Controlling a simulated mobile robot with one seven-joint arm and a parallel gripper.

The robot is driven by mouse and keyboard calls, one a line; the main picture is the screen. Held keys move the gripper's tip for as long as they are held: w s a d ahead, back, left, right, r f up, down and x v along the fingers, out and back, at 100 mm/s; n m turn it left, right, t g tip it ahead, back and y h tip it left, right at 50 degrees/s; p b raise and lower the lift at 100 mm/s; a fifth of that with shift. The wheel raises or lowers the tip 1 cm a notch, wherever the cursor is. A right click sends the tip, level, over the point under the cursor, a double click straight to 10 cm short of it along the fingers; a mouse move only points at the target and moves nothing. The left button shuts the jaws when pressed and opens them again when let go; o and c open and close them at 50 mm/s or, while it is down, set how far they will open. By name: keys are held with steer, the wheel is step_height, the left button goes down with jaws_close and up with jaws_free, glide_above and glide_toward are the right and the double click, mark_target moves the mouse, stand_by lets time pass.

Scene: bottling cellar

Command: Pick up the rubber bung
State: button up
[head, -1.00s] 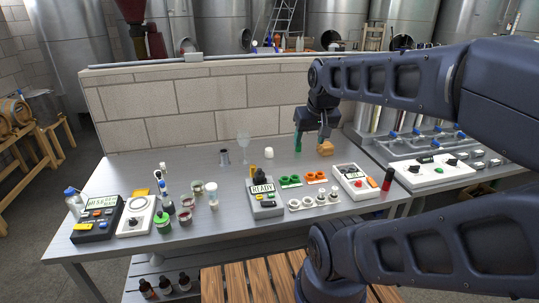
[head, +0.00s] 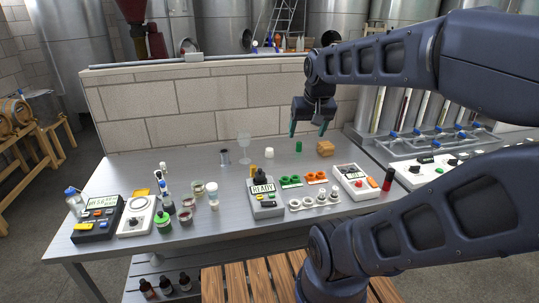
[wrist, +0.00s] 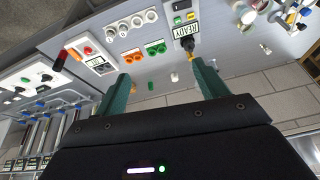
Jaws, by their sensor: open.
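A small pale stopper-shaped piece (head: 269,153), which looks like the rubber bung, stands on the grey bench near the brick wall. It also shows in the wrist view (wrist: 174,77). A small green cylinder (head: 299,146) stands to its right, and I cannot rule out that this is the bung. My gripper (head: 308,131) hangs above the back of the bench, fingers pointing down, higher than both pieces and to the right of the pale one. In the wrist view its green fingers (wrist: 160,74) are wide apart with nothing held between them.
A brown block (head: 325,149) stands right of the green cylinder. A clear goblet (head: 244,148) and a grey cup (head: 225,157) are to the left. A READY meter (head: 264,198) and green and orange sockets are in front. The brick wall (head: 200,110) closes the back.

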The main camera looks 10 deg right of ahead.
steer(key=w+r+m+g, duration=0.15)
steer(key=w+m, duration=0.35)
steer(key=w, duration=1.1)
steer(key=m+g+h, duration=0.1)
steer(key=m+g, duration=0.2)
steer(key=m, duration=1.1)
glide_above(269, 149)
steer(key=s+a, duration=0.1)
step_height(269, 149, down, 28)
steer(key=shift+w+a+f, duration=0.2)
steer(key=shift+w+f, duration=0.05)
steer(key=shift+f, duration=0.35)
steer(key=f, duration=0.5)
steer(key=shift+d+f, duration=0.15)
steer(key=shift+d, duration=0.2)
steer(key=shift+w+d+f, duration=0.1)
steer(key=shift+d+f, duration=0.05)
steer(key=shift+f, duration=0.7)
steer(key=shift+w+d+f, duration=0.1)
steer(key=shift+d+f, duration=0.1)
steer(key=shift+f, duration=0.7)
steer(key=shift+w+d+f, duration=0.1)
steer(key=shift+d+f, duration=0.05)
steer(key=shift+f, duration=0.7)
steer(key=c, duration=1.1)
